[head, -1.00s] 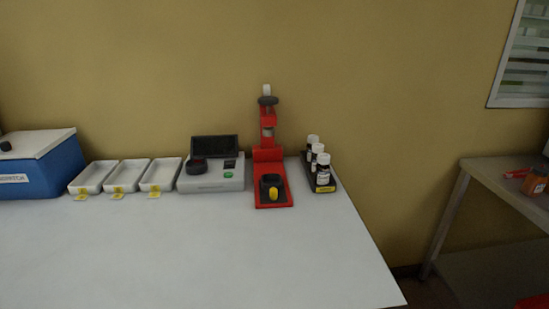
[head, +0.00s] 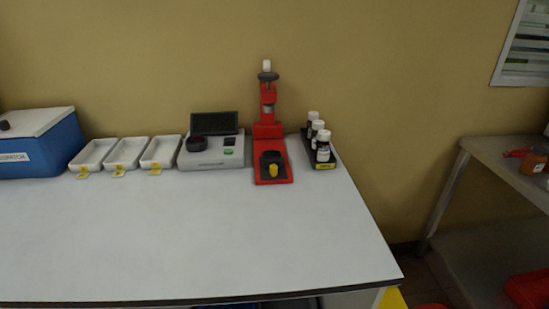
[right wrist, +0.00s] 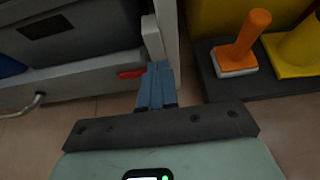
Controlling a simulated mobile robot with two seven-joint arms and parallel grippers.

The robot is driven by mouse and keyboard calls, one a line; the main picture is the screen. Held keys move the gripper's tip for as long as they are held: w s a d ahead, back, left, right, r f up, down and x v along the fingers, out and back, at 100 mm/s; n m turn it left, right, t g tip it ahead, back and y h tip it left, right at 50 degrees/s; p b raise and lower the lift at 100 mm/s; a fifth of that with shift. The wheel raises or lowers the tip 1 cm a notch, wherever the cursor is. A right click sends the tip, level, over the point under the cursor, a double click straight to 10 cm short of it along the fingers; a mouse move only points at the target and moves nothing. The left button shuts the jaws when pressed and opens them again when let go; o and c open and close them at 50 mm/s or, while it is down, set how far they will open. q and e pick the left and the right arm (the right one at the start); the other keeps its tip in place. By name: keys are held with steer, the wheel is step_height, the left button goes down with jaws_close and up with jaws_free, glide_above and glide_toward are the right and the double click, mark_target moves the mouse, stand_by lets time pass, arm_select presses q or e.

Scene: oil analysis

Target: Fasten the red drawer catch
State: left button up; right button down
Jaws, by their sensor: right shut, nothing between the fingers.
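The red drawer catch (right wrist: 131,73) shows in the right wrist view as a small red bar on the pale drawer front (right wrist: 75,88). My right gripper (right wrist: 156,68) has its blue fingers shut together with nothing between them. Its fingertips are just right of the catch in the picture, next to a pale upright post (right wrist: 154,38). I cannot tell whether they touch the catch or the post. The catch's fastening is too small to make out. My left gripper is in neither view, and the head view shows no gripper.
A metal handle (right wrist: 22,107) juts from the drawer front. An orange-handled tool (right wrist: 243,42) and a yellow cone (right wrist: 296,50) stand on a dark base at right. On the worktop (head: 190,235), trays, an instrument, a red press (head: 272,172) and bottles stand at the back; its front is clear.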

steer(key=shift+r, duration=0.1)
steer(key=s+p, duration=0.2)
steer(key=s, duration=0.4)
steer(key=shift+d+r+p, duration=0.25)
steer(key=shift+d+p, duration=0.05)
